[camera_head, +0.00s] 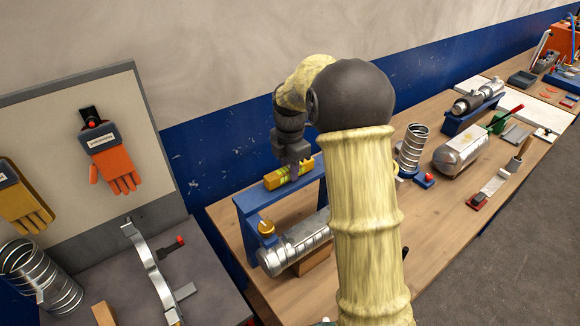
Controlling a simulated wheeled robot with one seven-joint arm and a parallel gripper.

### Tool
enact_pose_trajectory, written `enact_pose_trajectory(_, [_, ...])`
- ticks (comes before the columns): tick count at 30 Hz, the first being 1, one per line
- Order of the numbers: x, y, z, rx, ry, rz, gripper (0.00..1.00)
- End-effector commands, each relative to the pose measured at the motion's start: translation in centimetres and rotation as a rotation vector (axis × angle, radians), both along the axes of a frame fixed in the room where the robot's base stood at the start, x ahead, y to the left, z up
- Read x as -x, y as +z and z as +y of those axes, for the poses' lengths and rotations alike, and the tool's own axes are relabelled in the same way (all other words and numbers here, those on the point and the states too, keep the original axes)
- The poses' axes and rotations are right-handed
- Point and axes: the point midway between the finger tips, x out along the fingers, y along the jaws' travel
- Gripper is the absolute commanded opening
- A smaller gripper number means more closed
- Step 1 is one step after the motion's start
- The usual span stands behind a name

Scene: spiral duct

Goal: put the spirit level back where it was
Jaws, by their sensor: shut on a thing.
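The yellow spirit level (276,180) is in the middle of the head view, at the blue stand's top bar. My gripper (294,171) points down and is shut on the level. The blue stand (247,200) is on the wooden bench, with a spiral metal duct (285,249) in front of it. I cannot tell whether the level touches the bar or is just above it. My arm hides the right part of the stand and duct.
A brass-coloured knob (266,227) is close to the stand's left end.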

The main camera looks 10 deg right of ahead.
Motion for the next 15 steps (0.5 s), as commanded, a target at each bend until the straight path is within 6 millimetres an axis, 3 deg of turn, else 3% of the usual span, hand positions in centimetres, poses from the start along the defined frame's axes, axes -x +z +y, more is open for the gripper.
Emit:
enact_pose_trajectory(13, [-0.01, -0.86, -0.05, 0.001, -0.001, -0.001, 0.0])
enact_pose_trajectory(14, [0.0, -0.79, -0.04, 0.001, -0.001, -0.001, 0.31])
enact_pose_trajectory(15, [0.0, -0.78, -0.04, 0.001, -0.001, -0.001, 0.39])
